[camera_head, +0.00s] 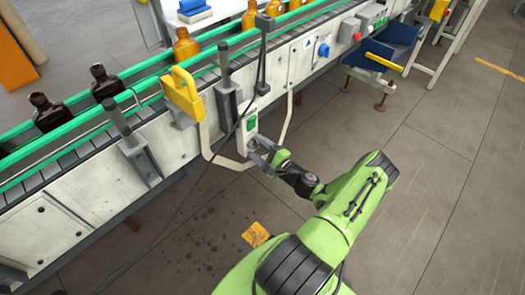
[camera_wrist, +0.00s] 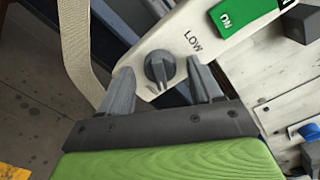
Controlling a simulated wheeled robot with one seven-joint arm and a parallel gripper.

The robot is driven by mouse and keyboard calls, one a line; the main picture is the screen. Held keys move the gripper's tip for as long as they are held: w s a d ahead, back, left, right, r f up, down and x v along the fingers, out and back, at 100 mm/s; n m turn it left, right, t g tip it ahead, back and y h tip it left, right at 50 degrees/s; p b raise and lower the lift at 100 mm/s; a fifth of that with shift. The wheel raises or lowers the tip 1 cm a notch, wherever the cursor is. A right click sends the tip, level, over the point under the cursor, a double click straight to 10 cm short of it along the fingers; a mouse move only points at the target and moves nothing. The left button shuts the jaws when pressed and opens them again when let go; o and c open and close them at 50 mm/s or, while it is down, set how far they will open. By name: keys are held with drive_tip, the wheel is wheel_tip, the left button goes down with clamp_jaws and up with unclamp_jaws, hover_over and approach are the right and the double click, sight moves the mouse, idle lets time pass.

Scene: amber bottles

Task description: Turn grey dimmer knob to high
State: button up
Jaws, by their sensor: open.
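The grey dimmer knob (camera_wrist: 160,69) sits on a pale control plate (camera_wrist: 180,40) in the wrist view, with the word LOW printed beside it. A green switch (camera_wrist: 243,14) marked ON is farther along the same plate. My gripper (camera_wrist: 162,82) is open, with one grey finger on each side of the knob. I cannot tell whether either finger touches it. In the head view my gripper (camera_head: 262,156) is at the lower end of the plate, below the green switch (camera_head: 251,123). The knob is hard to make out there.
A conveyor (camera_head: 150,115) with green rails carries amber bottles (camera_head: 185,46) and dark bottles (camera_head: 104,83). A yellow handle (camera_head: 182,92) juts from its side, left of the plate. Pale tubing (camera_head: 215,155) bends around the plate. A blue bin (camera_head: 370,58) stands farther back. Floor is open at right.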

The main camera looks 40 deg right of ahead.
drive_tip(key=s+p, duration=0.2)
drive_tip(key=s, duration=1.3)
drive_tip(key=shift+s+d, duration=0.25)
drive_tip(key=shift+s, duration=0.1)
